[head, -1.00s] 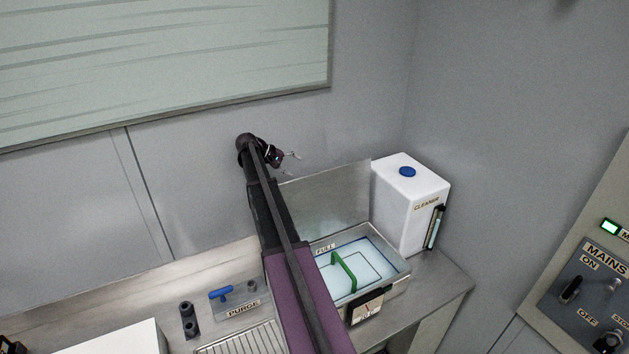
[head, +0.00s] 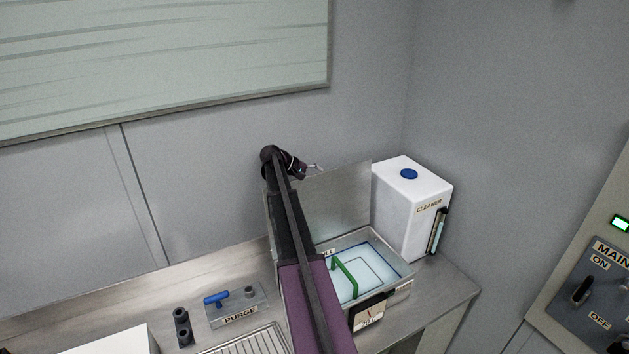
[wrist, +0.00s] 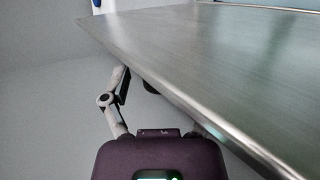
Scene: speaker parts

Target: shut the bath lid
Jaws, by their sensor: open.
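The bath lid (head: 343,200) is a flat metal plate standing upright at the back of the bath (head: 398,293), so the bath is open. Pale blue liquid and a green handle (head: 343,278) show inside the bath. My gripper (head: 315,167) is at the lid's top edge, left of its middle; my arm hides the lid's left part. In the wrist view the lid (wrist: 215,60) fills the upper right as a brushed metal sheet. My gripper (wrist: 150,88) is open and empty beside the sheet; its left finger shows, its right finger is mostly hidden by the sheet. Contact cannot be told.
A white cleaner container (head: 408,215) with a blue cap stands right of the lid. A dial (head: 369,312) is on the bath's front. A purge block (head: 238,308) with a blue lever and dark posts (head: 182,325) lie left of my arm. The wall is close behind.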

